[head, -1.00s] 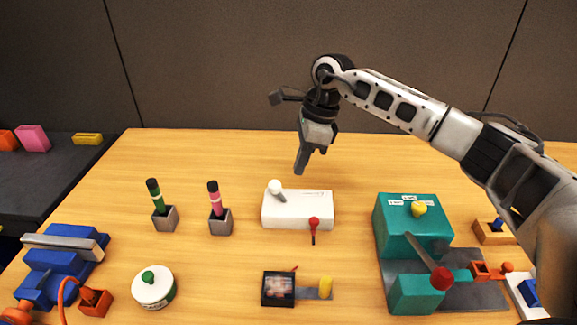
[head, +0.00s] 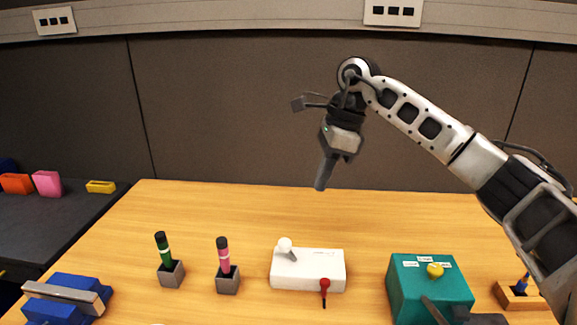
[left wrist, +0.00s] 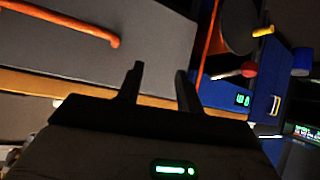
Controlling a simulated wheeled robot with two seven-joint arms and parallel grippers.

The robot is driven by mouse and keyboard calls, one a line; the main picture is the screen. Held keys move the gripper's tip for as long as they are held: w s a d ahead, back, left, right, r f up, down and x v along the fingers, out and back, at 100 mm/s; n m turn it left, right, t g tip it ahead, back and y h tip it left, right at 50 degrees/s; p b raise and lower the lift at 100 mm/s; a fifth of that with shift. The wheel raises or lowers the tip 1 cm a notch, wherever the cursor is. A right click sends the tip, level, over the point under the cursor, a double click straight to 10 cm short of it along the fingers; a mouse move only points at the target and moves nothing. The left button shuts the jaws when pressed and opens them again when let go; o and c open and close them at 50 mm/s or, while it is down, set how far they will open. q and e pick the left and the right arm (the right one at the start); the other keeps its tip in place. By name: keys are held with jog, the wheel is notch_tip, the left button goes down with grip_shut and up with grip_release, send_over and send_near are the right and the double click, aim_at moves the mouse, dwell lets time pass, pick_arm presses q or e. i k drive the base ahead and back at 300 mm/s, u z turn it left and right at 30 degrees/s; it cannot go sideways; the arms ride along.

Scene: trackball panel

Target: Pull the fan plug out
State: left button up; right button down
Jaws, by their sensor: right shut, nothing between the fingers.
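I cannot pick out a fan or its plug for certain in the head view; the near part of the table is out of the picture. My right gripper (head: 322,183) is shut and empty, pointing down in the air above the back of the table. It touches nothing. My left gripper (left wrist: 158,80) shows only in the left wrist view, its two fingers apart with nothing between them. In that view an orange cord or bar (left wrist: 75,23) and a dark round thing (left wrist: 238,28) with a yellow peg (left wrist: 263,31) are seen; I cannot tell whether they belong to the fan.
On the wooden table (head: 240,210) stand a white box (head: 315,270) with a lever, green (head: 165,250) and pink (head: 225,260) markers in holders, a teal block (head: 420,290) and a blue device (head: 75,300). Two sockets (head: 393,12), (head: 55,21) are on the wall. The table's back strip is clear.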

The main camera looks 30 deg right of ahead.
aim_at(325, 282)
jog(key=k, duration=1)
